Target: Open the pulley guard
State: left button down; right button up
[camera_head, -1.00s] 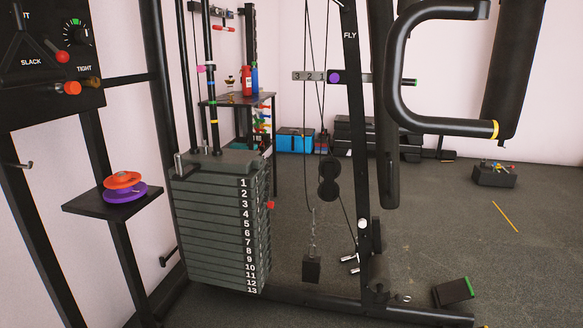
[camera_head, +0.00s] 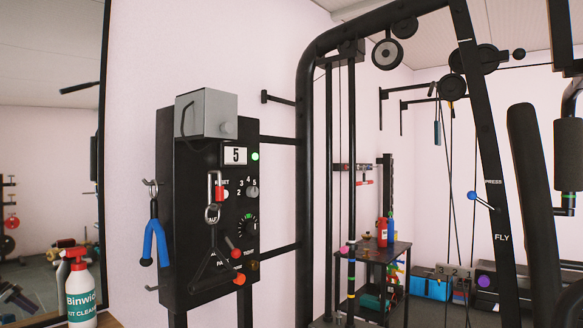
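A grey box-shaped cover (camera_head: 206,114) with a round knob on its lower right sits on top of the black control panel (camera_head: 180,240) in the head view. It appears closed and is probably the pulley guard, though no label confirms this. A black loop shows on its left side. Whatever is inside it is hidden. Open pulley wheels (camera_head: 387,54) hang from the top of the machine frame on the right. Neither of my grippers is in view.
A spray bottle (camera_head: 80,290) stands at lower left beside a mirror. The black machine frame (camera_head: 305,150) rises right of the panel.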

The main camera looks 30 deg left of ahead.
aim_at(221, 107)
jog(key=u, duration=0.05)
jog(key=k, duration=0.4)
jog(key=u, duration=0.35)
jog(key=i, duration=0.95)
jog(key=u, duration=1)
